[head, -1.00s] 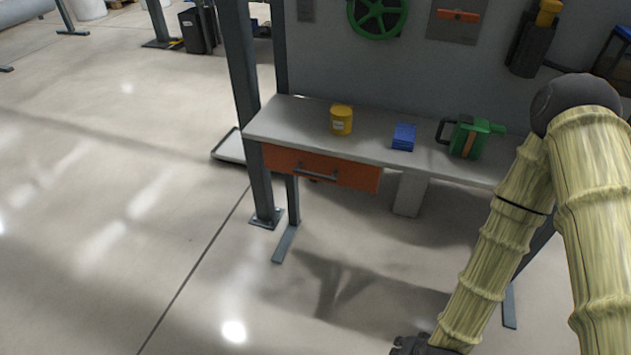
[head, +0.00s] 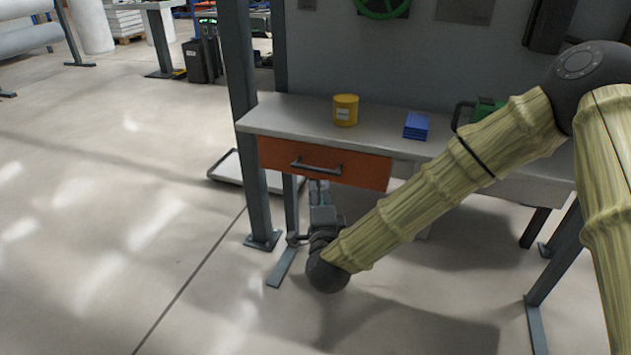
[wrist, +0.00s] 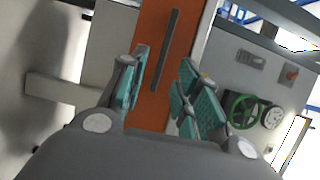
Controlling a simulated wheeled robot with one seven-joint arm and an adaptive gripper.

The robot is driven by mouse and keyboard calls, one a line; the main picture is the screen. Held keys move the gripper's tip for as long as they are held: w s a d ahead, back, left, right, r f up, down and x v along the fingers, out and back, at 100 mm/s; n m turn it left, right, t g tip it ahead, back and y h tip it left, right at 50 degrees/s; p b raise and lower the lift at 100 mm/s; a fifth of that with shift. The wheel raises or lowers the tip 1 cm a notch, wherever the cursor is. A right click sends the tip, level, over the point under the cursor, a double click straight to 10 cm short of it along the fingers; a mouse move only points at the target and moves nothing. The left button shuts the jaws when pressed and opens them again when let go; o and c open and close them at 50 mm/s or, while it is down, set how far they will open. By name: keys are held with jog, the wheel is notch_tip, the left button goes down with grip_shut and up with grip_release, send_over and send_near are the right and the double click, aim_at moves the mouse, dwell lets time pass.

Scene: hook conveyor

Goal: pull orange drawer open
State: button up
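The orange drawer (head: 345,167) sits under the left part of the grey worktop and looks closed. Its dark bar handle (head: 316,167) is on the front. My gripper (head: 319,186) is just below and in front of the handle in the head view. In the wrist view my gripper (wrist: 160,85) is open, with teal finger pads apart and nothing between them. The orange drawer front (wrist: 150,108) lies beyond the fingers there, and the handle (wrist: 166,50) shows as a dark bar ahead of the gap. I cannot tell whether a finger touches it.
On the worktop (head: 280,115) stand a yellow tin (head: 345,110), blue blocks (head: 416,126) and a green can (head: 486,108), partly hidden by my arm. A steel post (head: 250,130) rises at the left of the table. The floor in front is clear.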

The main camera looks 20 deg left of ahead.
aim_at(315, 171)
jog(key=x, duration=0.7)
jog(key=b+x, duration=0.1)
jog(key=x, duration=0.3)
jog(key=shift+r, duration=0.3)
grip_shut()
